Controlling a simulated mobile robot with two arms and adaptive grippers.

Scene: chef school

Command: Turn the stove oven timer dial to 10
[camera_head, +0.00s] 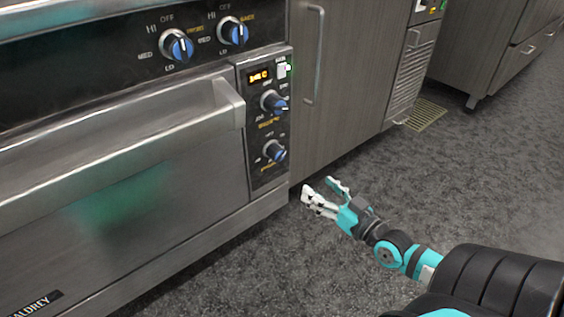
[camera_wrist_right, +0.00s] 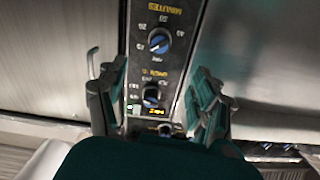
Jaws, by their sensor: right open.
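The timer dial (camera_head: 273,150) is the lower blue-and-silver knob on the narrow black control panel (camera_head: 256,172) right of the oven door. The right wrist view shows the panel upside down, with the timer dial (camera_wrist_right: 159,41) beside the word MINUTES; its exact setting is too small to read. My right gripper (camera_head: 322,187) is open and empty, low in front of the cabinet, right of the panel and apart from the dial. In the right wrist view its fingers (camera_wrist_right: 158,84) are spread on either side of the panel. My left gripper is not in view.
Another oven knob (camera_head: 273,102) sits above the timer dial, under a lit display (camera_head: 260,76). The oven door handle (camera_head: 226,103) sticks out left of the panel. Two burner knobs (camera_head: 177,46) are higher up. A grey cabinet (camera_head: 345,90) stands to the right; the floor is clear.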

